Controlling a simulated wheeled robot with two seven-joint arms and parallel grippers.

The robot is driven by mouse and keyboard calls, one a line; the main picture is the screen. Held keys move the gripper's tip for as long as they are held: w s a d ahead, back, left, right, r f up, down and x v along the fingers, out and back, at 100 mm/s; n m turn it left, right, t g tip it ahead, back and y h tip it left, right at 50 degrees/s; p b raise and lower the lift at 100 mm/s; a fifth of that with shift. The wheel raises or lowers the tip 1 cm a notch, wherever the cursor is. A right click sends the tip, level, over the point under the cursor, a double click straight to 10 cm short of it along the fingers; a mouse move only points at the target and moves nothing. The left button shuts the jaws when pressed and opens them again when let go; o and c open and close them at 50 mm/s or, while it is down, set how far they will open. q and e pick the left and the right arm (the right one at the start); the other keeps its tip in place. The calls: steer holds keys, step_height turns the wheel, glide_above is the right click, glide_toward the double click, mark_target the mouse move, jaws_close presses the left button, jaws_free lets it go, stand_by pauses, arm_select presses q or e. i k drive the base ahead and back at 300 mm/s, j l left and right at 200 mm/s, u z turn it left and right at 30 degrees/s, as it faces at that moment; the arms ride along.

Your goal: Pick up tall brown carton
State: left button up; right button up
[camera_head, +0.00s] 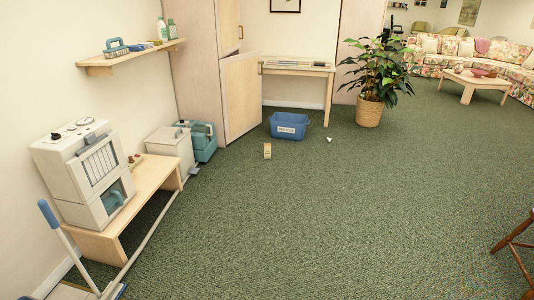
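A small upright tan-brown carton (267,151) stands on the green carpet in the middle of the head view. It is just in front and to the left of a blue bin (289,126), apart from it. The carton is small in the picture, and its markings cannot be read. Neither of my grippers shows in this view.
A wooden bench (142,196) with a white machine (85,170) lines the left wall, with a hose and a blue-handled tool (60,230) before it. A potted plant (369,112) stands behind right. A wooden chair (518,245) is at right. Carpet between is open.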

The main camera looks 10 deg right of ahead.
mark_target(267, 147)
steer(key=i, duration=1.3)
steer(key=i+z, duration=0.1)
steer(key=i, duration=2.5)
steer(key=i+j+z, duration=0.1)
steer(key=i, duration=1.15)
